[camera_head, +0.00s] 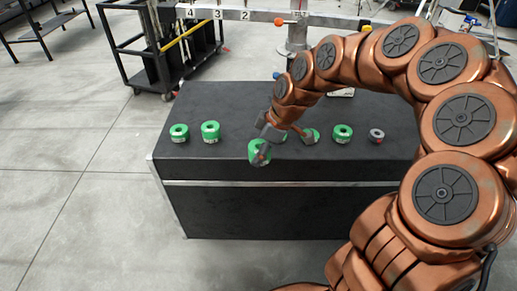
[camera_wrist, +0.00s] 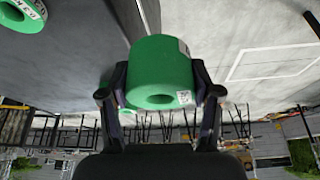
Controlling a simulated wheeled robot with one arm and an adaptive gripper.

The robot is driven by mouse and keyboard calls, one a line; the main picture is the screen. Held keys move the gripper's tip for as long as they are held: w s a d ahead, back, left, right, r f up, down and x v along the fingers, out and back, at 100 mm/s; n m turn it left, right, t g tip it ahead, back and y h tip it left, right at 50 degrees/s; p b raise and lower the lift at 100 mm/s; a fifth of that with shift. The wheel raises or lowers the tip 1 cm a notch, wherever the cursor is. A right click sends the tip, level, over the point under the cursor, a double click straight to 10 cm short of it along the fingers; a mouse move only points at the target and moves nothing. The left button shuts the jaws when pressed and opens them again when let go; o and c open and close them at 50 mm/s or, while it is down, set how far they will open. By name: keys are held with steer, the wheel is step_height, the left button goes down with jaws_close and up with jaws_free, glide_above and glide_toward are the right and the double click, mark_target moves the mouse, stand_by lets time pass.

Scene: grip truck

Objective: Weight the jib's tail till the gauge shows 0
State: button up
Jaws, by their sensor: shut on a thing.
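My gripper (camera_head: 265,146) is shut on a green ring-shaped weight (camera_head: 257,157), which shows near the front edge of the black case top. In the wrist view the fingers grip this weight (camera_wrist: 158,62) from both sides, its hole and a white label showing. Other green weights stand on the case: two at left (camera_head: 179,132) (camera_head: 210,131), and one at right (camera_head: 342,133). A small grey weight (camera_head: 376,135) stands at far right. The jib beam (camera_head: 232,14) carries number plates 4, 3 and 2. I cannot read a gauge.
The black case (camera_head: 225,105) fills the middle, its right part behind my arm. A black cart (camera_head: 160,60) with a yellow bar stands behind it at left. An orange ball (camera_head: 279,21) shows by the beam.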

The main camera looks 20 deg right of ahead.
mark_target(252, 145)
steer(key=shift+r+p, duration=1.25)
steer(key=shift+r, duration=2.25)
